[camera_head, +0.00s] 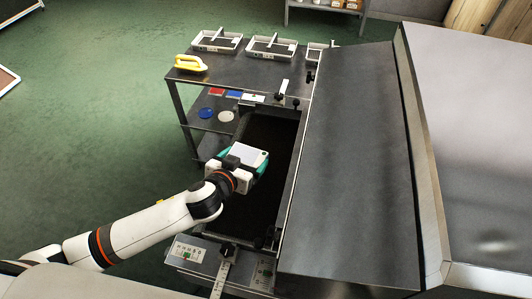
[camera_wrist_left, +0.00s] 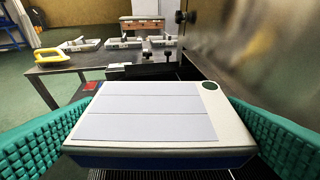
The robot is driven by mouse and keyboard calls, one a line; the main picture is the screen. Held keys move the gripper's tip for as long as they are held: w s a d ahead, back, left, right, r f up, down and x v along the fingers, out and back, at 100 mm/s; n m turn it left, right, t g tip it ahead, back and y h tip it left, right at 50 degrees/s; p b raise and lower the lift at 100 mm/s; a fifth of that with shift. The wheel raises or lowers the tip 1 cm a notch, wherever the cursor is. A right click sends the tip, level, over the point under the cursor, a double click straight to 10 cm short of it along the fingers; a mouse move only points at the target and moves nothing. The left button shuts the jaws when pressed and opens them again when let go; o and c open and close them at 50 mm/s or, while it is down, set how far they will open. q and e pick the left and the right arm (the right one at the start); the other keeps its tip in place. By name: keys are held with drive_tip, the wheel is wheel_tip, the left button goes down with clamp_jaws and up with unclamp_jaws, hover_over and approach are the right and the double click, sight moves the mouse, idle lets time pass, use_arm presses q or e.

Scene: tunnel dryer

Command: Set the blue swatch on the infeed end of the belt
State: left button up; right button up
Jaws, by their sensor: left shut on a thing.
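My left gripper (camera_head: 246,166) has teal fingers and is shut on a white-topped block (camera_wrist_left: 150,112), over the dark belt (camera_head: 270,137). The block has a pale ruled panel, a green dot and a dark blue lower side. It also shows between the fingers in the head view (camera_head: 246,156). Its underside is hidden, so I cannot tell whether it touches the belt. A small flat blue rectangle, seemingly the blue swatch (camera_head: 234,94), lies on the cart beside a red one (camera_head: 217,92). My right gripper is not in view.
The dryer housing (camera_head: 345,150) rises right of the belt. The metal cart (camera_head: 190,82) at the belt's far left carries a yellow-handled tool (camera_head: 190,63), shallow trays (camera_head: 217,40) and round blue and white discs. Knobs and a ruler stand at the belt's near end.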

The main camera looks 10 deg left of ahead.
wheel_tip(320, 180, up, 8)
drive_tip(key=p, duration=0.6)
use_arm(q)
drive_tip(key=f+m+h, duration=0.1)
drive_tip(key=f, duration=0.2)
drive_tip(key=s+f+h+b, duration=0.1)
drive_tip(key=f, duration=0.2)
drive_tip(key=f+m+g+h+b, duration=0.1)
drive_tip(key=f, duration=0.1)
drive_tip(key=shift+s+f+m, duration=0.3)
drive_tip(key=shift+s+f, duration=0.1)
wheel_tip(320, 180, down, 3)
drive_tip(key=shift+f+b, duration=0.1)
drive_tip(key=shift+b, duration=1.05)
drive_tip(key=shift+f, duration=0.3)
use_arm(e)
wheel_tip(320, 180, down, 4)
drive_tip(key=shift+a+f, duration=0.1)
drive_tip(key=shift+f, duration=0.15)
